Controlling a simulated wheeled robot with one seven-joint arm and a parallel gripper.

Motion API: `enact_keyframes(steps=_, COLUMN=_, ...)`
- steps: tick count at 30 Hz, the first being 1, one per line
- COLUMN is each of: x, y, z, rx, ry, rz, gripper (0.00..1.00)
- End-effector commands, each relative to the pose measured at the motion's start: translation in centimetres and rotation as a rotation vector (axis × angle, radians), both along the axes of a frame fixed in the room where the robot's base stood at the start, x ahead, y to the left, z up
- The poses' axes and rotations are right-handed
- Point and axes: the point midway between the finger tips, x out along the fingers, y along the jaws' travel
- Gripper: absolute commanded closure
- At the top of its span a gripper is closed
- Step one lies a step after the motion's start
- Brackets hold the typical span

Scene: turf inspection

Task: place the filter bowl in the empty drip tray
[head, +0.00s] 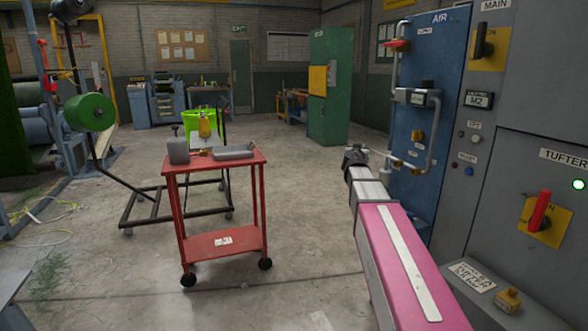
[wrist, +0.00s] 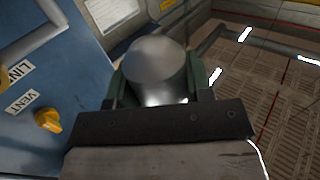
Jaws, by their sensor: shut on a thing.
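My gripper (head: 355,157) is at the end of my pink arm, just left of the blue air panel (head: 431,140). In the wrist view my gripper (wrist: 162,82) has its green fingers either side of a smooth grey cylinder, the filter bowl (wrist: 158,58), and is shut on it. Whether the bowl still touches any pipework cannot be told. In the head view the bowl is too small to make out at the gripper.
The red trolley (head: 222,242) stands left of my arm. Pipes and a yellow knob (wrist: 48,121) are close to the gripper. Open floor lies between trolley and panel.

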Motion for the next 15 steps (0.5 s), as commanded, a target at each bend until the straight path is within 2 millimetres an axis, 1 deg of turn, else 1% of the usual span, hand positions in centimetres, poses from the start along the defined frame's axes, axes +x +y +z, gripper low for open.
enact_keyframes(steps=1, x=-0.6, y=1.0, z=0.2, rx=0.001, ry=-0.002, rz=0.049, gripper=0.89)
enact_keyframes(steps=3, x=-0.9, y=2.1, z=0.5, rx=0.001, ry=-0.002, rz=0.105, gripper=0.89)
enact_keyframes(steps=6, x=-1.2, y=3.2, z=0.9, rx=0.001, ry=-0.002, rz=0.156, gripper=0.89)
enact_keyframes(steps=15, x=-2.3, y=5.2, z=2.1, rx=0.001, ry=-0.003, rz=0.248, gripper=0.89)
